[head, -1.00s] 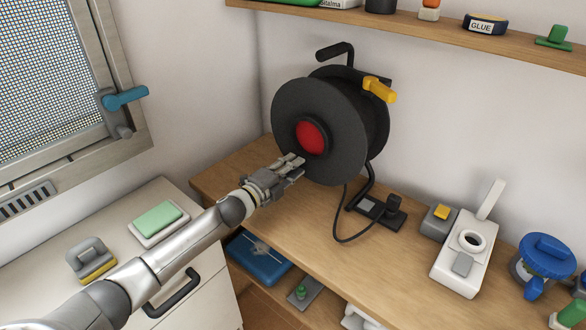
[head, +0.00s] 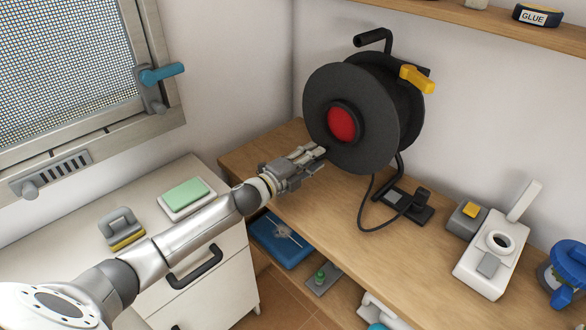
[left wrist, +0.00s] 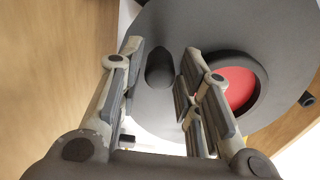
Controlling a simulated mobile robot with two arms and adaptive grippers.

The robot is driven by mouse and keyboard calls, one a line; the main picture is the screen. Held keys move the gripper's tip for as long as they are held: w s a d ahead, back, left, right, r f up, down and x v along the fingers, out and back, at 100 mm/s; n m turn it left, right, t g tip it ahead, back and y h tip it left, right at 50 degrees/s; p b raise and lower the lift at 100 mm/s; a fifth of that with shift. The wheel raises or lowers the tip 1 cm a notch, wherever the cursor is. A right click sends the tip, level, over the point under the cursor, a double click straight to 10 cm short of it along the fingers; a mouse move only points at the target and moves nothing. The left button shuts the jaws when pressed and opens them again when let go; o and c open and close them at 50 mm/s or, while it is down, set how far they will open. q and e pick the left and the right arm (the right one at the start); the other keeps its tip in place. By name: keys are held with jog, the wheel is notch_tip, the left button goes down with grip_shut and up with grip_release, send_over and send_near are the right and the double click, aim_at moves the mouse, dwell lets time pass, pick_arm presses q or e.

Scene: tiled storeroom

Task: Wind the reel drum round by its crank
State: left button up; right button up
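The black reel drum (head: 385,140) with its red hub (head: 341,124) stands on the wooden bench; the hub also shows in the left wrist view (left wrist: 238,88). The dark crank knob (left wrist: 160,68) sticks out from the drum face at the lower left of the hub. My left gripper (head: 318,152) is at that lower left side of the drum. In the left wrist view its two fingers (left wrist: 160,80) are apart, with the knob showing between their tips; I cannot tell whether they touch it. My right gripper is in neither view.
A yellow lever (head: 416,79) sits at the reel's upper right. A plug box (head: 408,205) and a white device (head: 492,252) stand to the right on the bench. A white cabinet (head: 205,265) is at the left, with a green sponge (head: 185,193) on top.

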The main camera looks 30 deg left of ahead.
pick_arm(q)
jog(key=v, duration=0.8)
jog(key=shift+s+a+r, duration=0.1)
jog(key=shift+s+a, duration=0.05)
jog(key=shift+s, duration=0.2)
